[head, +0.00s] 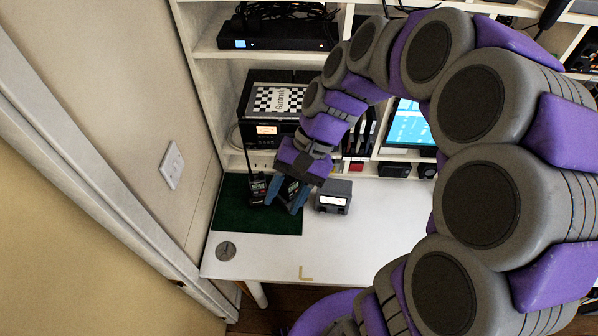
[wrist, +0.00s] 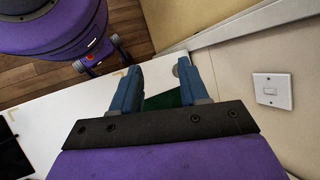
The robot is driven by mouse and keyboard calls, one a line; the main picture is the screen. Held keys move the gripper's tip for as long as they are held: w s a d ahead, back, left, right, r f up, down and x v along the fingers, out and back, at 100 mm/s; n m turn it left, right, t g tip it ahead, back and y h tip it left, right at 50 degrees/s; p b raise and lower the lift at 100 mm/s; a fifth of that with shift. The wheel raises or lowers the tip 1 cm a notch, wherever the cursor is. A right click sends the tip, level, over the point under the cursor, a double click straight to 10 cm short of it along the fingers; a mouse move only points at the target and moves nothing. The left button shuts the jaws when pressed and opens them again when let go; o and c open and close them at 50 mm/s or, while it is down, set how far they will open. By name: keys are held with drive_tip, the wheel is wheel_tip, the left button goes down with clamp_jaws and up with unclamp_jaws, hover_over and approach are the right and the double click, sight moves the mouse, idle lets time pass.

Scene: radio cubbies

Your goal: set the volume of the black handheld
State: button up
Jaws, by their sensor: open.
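A black handheld radio (head: 257,189) with a tall thin antenna stands upright on the green mat (head: 232,220) in the head view. A second dark handheld device (head: 291,187) shows partly between my fingers. My gripper (head: 283,203) is open, pointing down over the mat, its left finger close beside the first radio. I cannot tell whether they touch. In the wrist view my gripper (wrist: 150,58) is open, and a patch of green mat (wrist: 165,101) shows between its fingers. No handheld shows there.
A grey box with a lit screen (head: 333,197) stands right of my gripper. A metal disc (head: 226,251) lies at the white desk's (head: 270,257) front left. Shelves with equipment rise behind. The wall with a switch (head: 172,165) is close on the left. The desk's front middle is clear.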

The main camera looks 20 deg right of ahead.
drive_tip(key=w+d+f+m+t+y, duration=0.1)
drive_tip(key=w+d+f+m+y, duration=0.25)
drive_tip(key=w, duration=0.45)
drive_tip(key=w+d+f+m+t+y, duration=0.1)
drive_tip(key=w+d+f+m+y, duration=0.25)
drive_tip(key=w, duration=0.55)
drive_tip(key=w+d+f+m+t, duration=0.1)
drive_tip(key=d+f+m+t, duration=0.1)
drive_tip(key=d+f, duration=0.3)
drive_tip(key=w+d+f+m+t, duration=0.1)
drive_tip(key=d+f+m+t, duration=0.1)
drive_tip(key=d+f+m, duration=0.2)
drive_tip(key=w+d+f+m+t, duration=0.2)
drive_tip(key=d+f+m, duration=0.2)
drive_tip(key=d+f, duration=0.3)
drive_tip(key=shift+d, duration=1)
drive_tip(key=shift+h, duration=0.3)
drive_tip(key=b+x, duration=0.3)
drive_tip(key=x, duration=1.4)
drive_tip(key=shift+a, duration=0.2)
drive_tip(key=shift+c, duration=0.3)
drive_tip(key=shift+r, duration=0.1)
clamp_jaws()
